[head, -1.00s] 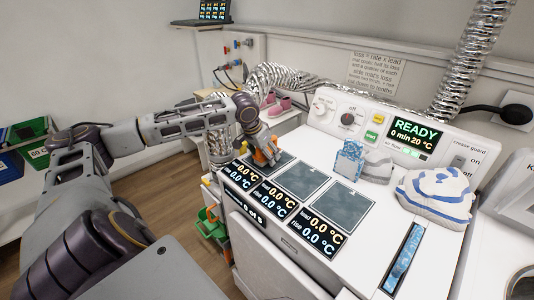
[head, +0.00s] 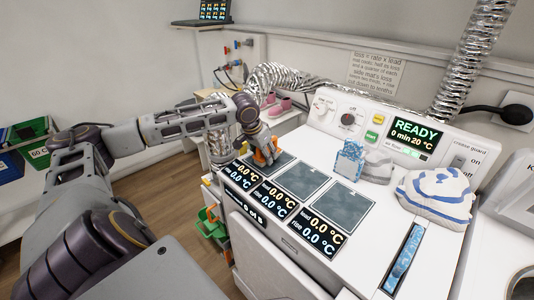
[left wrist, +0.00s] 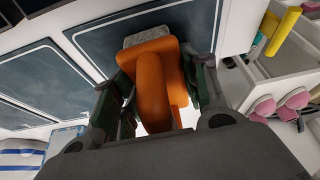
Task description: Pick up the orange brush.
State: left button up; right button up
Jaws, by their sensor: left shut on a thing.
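The orange brush (left wrist: 155,85) fills the middle of the left wrist view, its orange body between the two fingers and a grey patterned end (left wrist: 147,36) pointing away over a dark plate. My left gripper (left wrist: 160,98) is shut on it. In the head view the orange of the brush (head: 264,155) shows below my left gripper (head: 258,143), at the left end of the white machine's top. I cannot tell whether the brush touches the plate. My right gripper is not in view.
Dark square plates (head: 342,204) with temperature displays lie on the white machine top. A blue sponge-like block (head: 349,160), a grey lump (head: 377,167) and a striped cloth (head: 436,192) stand behind them. A control panel (head: 385,128) rises at the back.

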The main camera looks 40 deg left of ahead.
pick_arm(q)
jog(key=shift+r, duration=0.8)
notch_tip(320, 180, up, 7)
jog(key=shift+f+p, duration=0.1)
jog(key=shift+p, duration=0.55)
jog(key=shift+r, duration=0.8)
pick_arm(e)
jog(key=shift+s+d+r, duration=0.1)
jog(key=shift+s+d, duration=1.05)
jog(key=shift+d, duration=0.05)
